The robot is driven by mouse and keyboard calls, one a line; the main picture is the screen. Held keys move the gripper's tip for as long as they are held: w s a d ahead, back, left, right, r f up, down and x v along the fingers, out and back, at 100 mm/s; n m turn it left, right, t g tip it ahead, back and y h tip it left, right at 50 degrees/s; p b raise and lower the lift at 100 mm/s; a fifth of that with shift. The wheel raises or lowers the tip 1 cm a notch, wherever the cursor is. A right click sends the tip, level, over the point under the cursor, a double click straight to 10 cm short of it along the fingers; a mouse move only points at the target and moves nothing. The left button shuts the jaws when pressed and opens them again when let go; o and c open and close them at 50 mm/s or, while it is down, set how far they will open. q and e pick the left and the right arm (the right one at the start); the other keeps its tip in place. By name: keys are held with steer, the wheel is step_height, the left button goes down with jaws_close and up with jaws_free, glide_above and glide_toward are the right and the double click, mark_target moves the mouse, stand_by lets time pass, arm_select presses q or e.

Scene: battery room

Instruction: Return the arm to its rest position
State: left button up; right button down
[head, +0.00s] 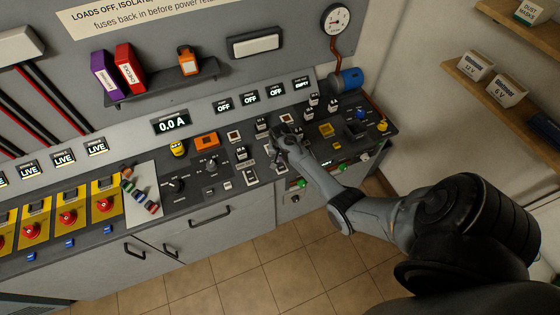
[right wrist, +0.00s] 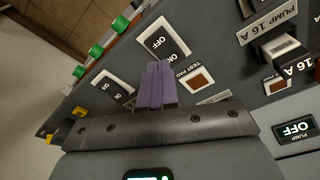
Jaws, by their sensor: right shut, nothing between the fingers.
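My right arm (head: 380,215) comes in from the lower right of the head view and stretches out over the dark control console. My right gripper (head: 279,136) is at its far end, low over the switches in the middle of the console. In the right wrist view the two purple fingers (right wrist: 157,85) are together with nothing between them. They are close to a rocker switch marked OFF (right wrist: 164,43) and a test pad (right wrist: 197,80); I cannot tell whether they touch the panel. My left gripper is not in view.
Fuse holders (head: 262,124) and displays marked OFF (head: 250,97) stand behind the gripper. Yellow panels with red knobs (head: 68,216) are on the left. A blue cylinder (head: 346,80) and a gauge (head: 335,21) are at the back right. Open floor (head: 290,265) lies in front of the cabinets.

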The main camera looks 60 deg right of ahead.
step_height(320, 180, up, 2)
steer(key=shift+r+p, duration=0.1)
steer(key=shift+p, duration=0.75)
steer(key=s+a+f+g, duration=0.2)
steer(key=s+f, duration=0.4)
steer(key=s, duration=0.5)
steer(key=s+a+r+n+p, duration=0.2)
steer(key=s+a+n, duration=0.2)
steer(key=s+a, duration=0.25)
steer(key=s+a+r+n+t, duration=0.1)
steer(key=a+r+n, duration=0.2)
steer(key=a+r, duration=0.45)
steer(key=s+a+r+n+t, duration=0.1)
steer(key=a+r+n+t, duration=0.3)
steer(key=a, duration=0.6)
steer(key=a+r+n+y, duration=0.1)
steer(key=a+r+n, duration=0.3)
steer(key=r, duration=1)
steer(key=shift+w+a+y+p, duration=0.4)
steer(key=shift+a+p, duration=0.05)
steer(key=shift+a, duration=0.55)
